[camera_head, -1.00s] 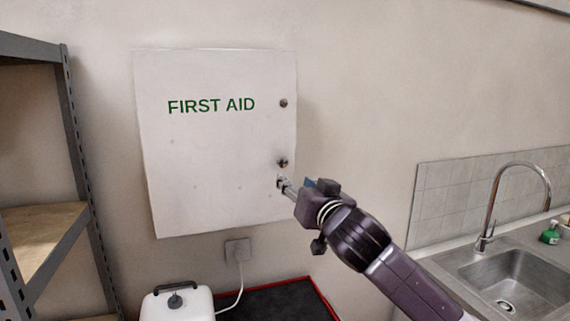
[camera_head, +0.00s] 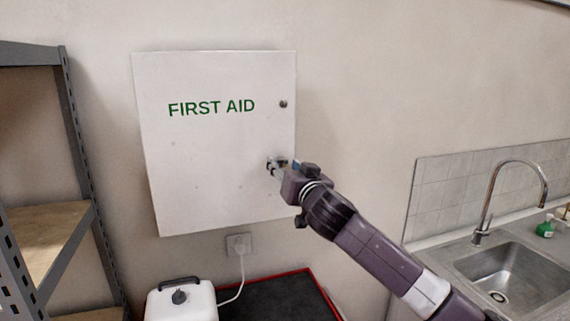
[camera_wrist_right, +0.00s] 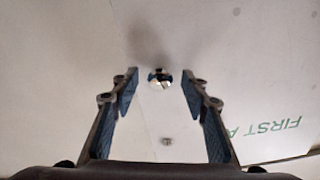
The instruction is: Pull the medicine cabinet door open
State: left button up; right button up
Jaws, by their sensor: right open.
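The white medicine cabinet (camera_head: 200,150) hangs on the wall with "FIRST AID" in green on its door, which looks shut. A small round metal lock or stud (camera_head: 283,104) sits at the door's upper right. In the right wrist view the open fingers (camera_wrist_right: 158,105) stand on either side of the shiny round knob (camera_wrist_right: 160,78), which shows between and just beyond the tips. Contact cannot be told. My left gripper is not in view.
A grey metal shelf (camera_head: 66,150) stands at the left. A white container with a black handle (camera_head: 182,302) and a red-edged black mat (camera_head: 275,300) are below the cabinet. A sink (camera_head: 520,277) with a tall tap is at the right.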

grip_shut()
dwell(0.4)
